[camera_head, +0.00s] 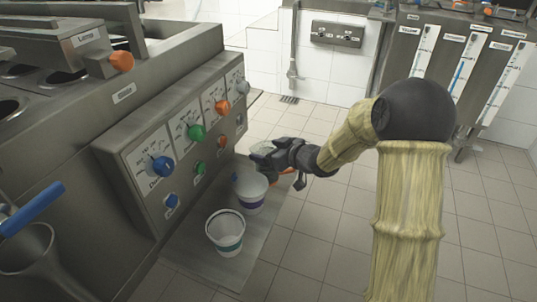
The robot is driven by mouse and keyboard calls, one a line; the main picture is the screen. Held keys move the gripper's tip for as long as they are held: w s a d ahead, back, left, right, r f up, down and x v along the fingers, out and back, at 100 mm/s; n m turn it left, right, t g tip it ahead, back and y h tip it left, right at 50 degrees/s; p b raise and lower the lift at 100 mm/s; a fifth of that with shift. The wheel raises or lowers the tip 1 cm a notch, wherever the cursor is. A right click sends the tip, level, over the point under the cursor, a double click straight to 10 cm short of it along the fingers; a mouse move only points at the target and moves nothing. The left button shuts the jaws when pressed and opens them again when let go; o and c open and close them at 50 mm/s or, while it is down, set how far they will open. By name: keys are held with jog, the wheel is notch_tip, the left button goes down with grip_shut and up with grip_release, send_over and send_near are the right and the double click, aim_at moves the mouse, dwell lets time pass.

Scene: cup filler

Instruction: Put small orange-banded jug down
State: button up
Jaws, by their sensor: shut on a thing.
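My gripper (277,157) is at the end of my arm, over the right side of the metal shelf (268,240), beyond the purple-banded cup. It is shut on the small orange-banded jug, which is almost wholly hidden. A bit of orange (287,171) shows just under the gripper and seems to be its band. I cannot tell whether the jug touches the shelf or is held above it. The purple-banded cup (249,191) stands upright on the shelf, close in front of the gripper. The green-banded cup (226,233) stands upright nearer to me.
The machine's control panel (180,140) with blue, green and orange knobs rises along the shelf's left side. The tiled floor right of the shelf is open. Tall metal units (400,60) stand at the back right.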

jog(key=shift+f, duration=0.15)
jog(key=o, duration=1.7)
jog(key=shift+r, duration=0.3)
jog(key=p+v, duration=0.4)
jog(key=v, duration=0.8)
jog(key=shift+p, duration=0.4)
